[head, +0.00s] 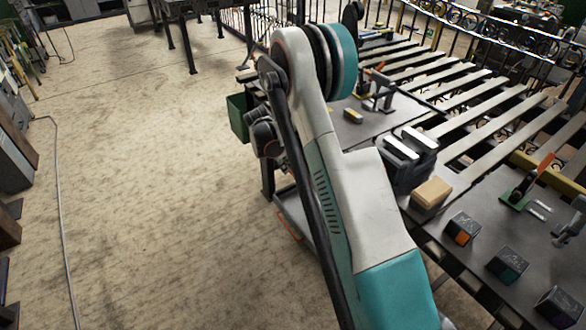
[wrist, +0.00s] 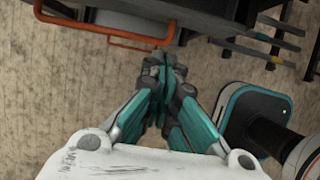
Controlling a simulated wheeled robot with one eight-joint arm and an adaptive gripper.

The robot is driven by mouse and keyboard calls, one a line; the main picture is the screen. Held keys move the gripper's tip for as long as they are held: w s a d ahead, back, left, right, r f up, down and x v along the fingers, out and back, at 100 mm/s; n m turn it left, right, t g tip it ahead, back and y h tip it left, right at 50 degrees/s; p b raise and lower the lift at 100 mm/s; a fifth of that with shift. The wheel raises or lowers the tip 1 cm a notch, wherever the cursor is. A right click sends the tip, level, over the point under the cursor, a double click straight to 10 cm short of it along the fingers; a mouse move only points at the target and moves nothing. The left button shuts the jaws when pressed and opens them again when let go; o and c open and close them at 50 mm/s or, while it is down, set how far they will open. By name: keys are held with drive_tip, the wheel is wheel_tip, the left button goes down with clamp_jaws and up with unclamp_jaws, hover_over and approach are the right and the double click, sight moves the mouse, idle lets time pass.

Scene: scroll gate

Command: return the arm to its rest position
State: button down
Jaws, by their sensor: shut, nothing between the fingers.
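My arm (head: 345,190) rises across the middle of the head view, its large white and teal link in front of the table. In the head view my gripper cannot be clearly made out. In the wrist view my gripper (wrist: 165,65) is shut, its dark fingertips together and empty. It points at the bare floor beside an orange bar (wrist: 110,30) on a dark frame. No gap shows between the fingers.
A dark table (head: 480,228) on the right holds a tan block (head: 431,193) and several small dark boxes (head: 509,264). A green bin (head: 239,117) hangs at the table's left end. Slatted rails (head: 440,85) lie behind. The concrete floor (head: 150,180) at left is mostly clear, with a cable (head: 60,210).

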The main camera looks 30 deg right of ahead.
drive_tip(key=s+a+r+m+t+y, duration=0.1)
drive_tip(key=s+a+r+m, duration=0.25)
drive_tip(key=r, duration=0.55)
drive_tip(key=s+a+r+m+t+p, duration=0.15)
drive_tip(key=s+a+r, duration=0.25)
drive_tip(key=r, duration=0.4)
drive_tip(key=s+a+r+m+t+y, duration=0.1)
drive_tip(key=s+a+r+m, duration=0.25)
drive_tip(key=r, duration=0.55)
drive_tip(key=s+a+r+m+t+y, duration=0.1)
drive_tip(key=s+a+m, duration=0.3)
drive_tip(key=s, duration=0.7)
drive_tip(key=s+a+r+m+t+y, duration=0.1)
drive_tip(key=s+a+m, duration=0.4)
drive_tip(key=s, duration=0.6)
drive_tip(key=shift+a+r+m+t, duration=0.25)
drive_tip(key=shift+r+m+t, duration=0.2)
drive_tip(key=shift+r+t, duration=0.4)
drive_tip(key=shift+r, duration=0.1)
